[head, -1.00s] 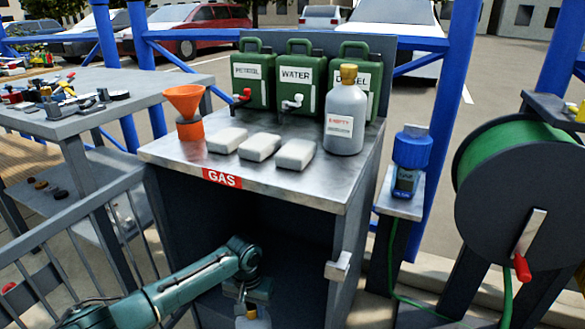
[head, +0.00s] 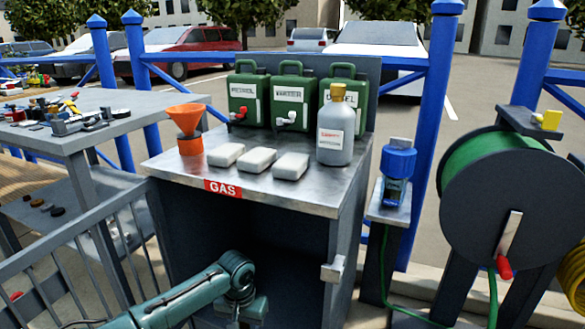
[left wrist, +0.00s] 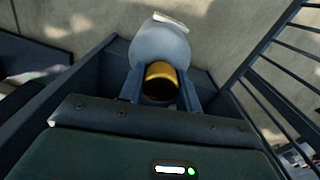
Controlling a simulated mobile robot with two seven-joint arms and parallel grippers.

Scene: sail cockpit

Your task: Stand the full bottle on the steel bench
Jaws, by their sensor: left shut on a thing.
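My left gripper (left wrist: 160,90) is shut on a grey bottle (left wrist: 160,45) by its yellow cap or neck. The cap (left wrist: 161,78) sits between the two fingers. A corner of a white label shows on the bottle, but its text cannot be read. In the head view my left wrist is low in front of the bench's dark opening, and the held bottle is out of frame. The steel bench (head: 312,199) carries a red GAS sign (head: 222,188). Another grey bottle (head: 335,150) with a yellow cap and blurred red label text stands upright at its right end. My right gripper is out of view.
On the bench stand an orange funnel (head: 187,122), three pale blocks (head: 258,160) and three green jerrycans (head: 292,98) behind. A blue-topped device (head: 397,165) and a hose reel (head: 515,195) are to the right. A grey railing (head: 90,255) is at the left. Bare bench top is mostly along the front.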

